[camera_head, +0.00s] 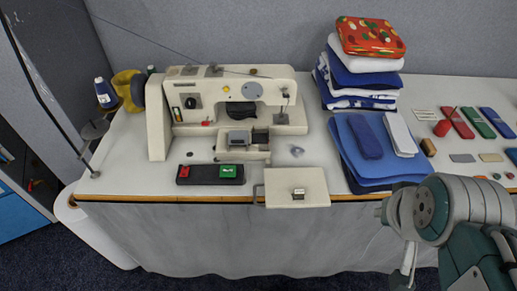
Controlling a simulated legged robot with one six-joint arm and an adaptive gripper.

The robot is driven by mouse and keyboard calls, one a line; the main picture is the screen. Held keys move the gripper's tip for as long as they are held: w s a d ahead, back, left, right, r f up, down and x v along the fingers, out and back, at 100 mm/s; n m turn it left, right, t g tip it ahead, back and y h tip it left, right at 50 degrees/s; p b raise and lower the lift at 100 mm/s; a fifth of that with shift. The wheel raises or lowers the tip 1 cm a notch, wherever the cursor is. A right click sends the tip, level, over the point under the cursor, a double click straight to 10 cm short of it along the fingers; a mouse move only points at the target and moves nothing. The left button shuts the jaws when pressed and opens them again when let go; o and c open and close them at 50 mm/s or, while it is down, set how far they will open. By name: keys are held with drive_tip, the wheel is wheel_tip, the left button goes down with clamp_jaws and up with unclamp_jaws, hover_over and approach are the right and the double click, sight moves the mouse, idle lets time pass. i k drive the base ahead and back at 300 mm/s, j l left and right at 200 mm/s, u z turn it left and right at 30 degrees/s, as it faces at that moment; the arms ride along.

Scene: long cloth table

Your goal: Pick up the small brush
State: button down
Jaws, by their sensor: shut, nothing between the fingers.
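I cannot surely pick out the small brush. A small brown block-like thing (428,146) lies on the table just right of the folded white cloth, and it may be the brush, but it is too small to tell. My gripper (402,280) seems to be the narrow metal and dark part at the bottom right, in front of the table's hanging cloth. It is shut and empty, well below and apart from the brown thing. Its fingertips are partly hidden or cut off at the lower edge.
A sewing machine (225,105) stands at left, with a red-and-green switch box (211,174) before it. A fabric stack (362,65) stands behind blue cloths (375,170). A red tool (443,127) and colored cases (478,122) lie at right. The table's front edge (215,198) is near.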

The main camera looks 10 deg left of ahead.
sight(427, 144)
drive_tip(key=j+u, duration=0.15)
drive_tip(key=u, duration=0.75)
drive_tip(key=z, duration=1.75)
drive_tip(key=k+l, duration=0.05)
